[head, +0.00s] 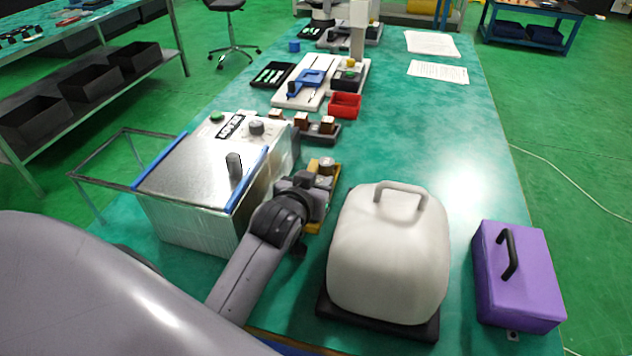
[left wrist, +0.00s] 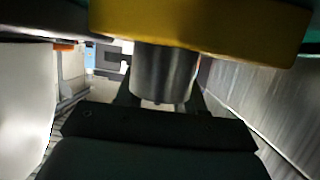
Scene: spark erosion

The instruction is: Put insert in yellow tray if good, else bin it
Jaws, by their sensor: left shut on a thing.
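The yellow tray (head: 333,190) sits on the green bench between the metal-topped box and the white cover. My left gripper (head: 312,190) is at its near left side and hides part of it. A round grey metal piece (head: 326,165) shows at the tray, just beyond the gripper. In the left wrist view, a grey cylindrical insert (left wrist: 163,75) stands at the dark gripper, close against the yellow tray (left wrist: 200,25). My left gripper is shut on this insert. Whether it touches the tray is unclear. My right gripper is not in view.
A metal-topped box (head: 205,170) with blue edges stands left of the arm. A white cover (head: 390,255) with a handle stands close on the right, a purple case (head: 518,280) beyond it. A red open box (head: 345,105) is further back. The bench's right middle is clear.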

